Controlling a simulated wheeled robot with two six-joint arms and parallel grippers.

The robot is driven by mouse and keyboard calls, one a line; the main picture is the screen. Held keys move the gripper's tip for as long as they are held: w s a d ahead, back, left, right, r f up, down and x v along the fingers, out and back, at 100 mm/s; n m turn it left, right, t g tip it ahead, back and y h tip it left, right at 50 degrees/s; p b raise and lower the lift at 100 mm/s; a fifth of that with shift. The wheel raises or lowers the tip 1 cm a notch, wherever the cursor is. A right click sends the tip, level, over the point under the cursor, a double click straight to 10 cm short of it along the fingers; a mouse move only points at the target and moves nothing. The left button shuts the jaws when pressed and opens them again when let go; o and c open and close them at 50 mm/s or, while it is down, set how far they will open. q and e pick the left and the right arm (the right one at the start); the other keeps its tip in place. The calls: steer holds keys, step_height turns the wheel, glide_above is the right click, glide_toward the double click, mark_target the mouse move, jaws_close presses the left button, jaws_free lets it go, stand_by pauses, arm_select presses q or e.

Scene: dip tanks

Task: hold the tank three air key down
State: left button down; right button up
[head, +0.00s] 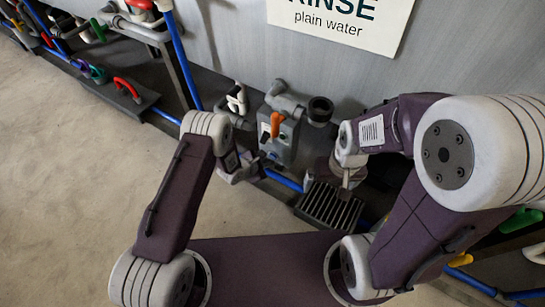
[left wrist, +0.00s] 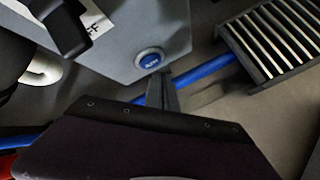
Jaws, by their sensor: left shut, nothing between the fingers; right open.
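A grey control box (head: 286,143) with an orange lever (head: 276,124) stands below the rinse sign in the head view. In the left wrist view a round blue key (left wrist: 149,60) with a pale ring sits on the grey box face (left wrist: 125,25). I cannot read its lettering. My left gripper (head: 260,172) is shut and empty at the box's lower front; its fingertips (left wrist: 160,78) are just below the key. I cannot tell whether they touch it. My right gripper (head: 346,180) is open above the dark slatted grate, right of the box. No tank number shows.
The sign "RINSE plain water" (head: 340,18) is on the grey tank wall. The slatted grate (head: 330,206) lies right of the box and also shows in the wrist view (left wrist: 268,42). A blue pipe (head: 284,181) runs along the floor. Bare floor (head: 85,170) lies left.

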arm_select(q)
steer(key=shift+w+d, duration=0.1)
stand_by(0.7)
steer(key=shift+w+d, duration=0.2)
steer(key=shift+w+d, duration=0.2)
steer(key=shift+w, duration=0.15)
stand_by(2.0)
steer(key=shift+r, duration=0.1)
steer(key=shift+s+a+p, duration=0.45)
steer(key=shift+s+a, duration=0.05)
steer(key=shift+s, duration=0.15)
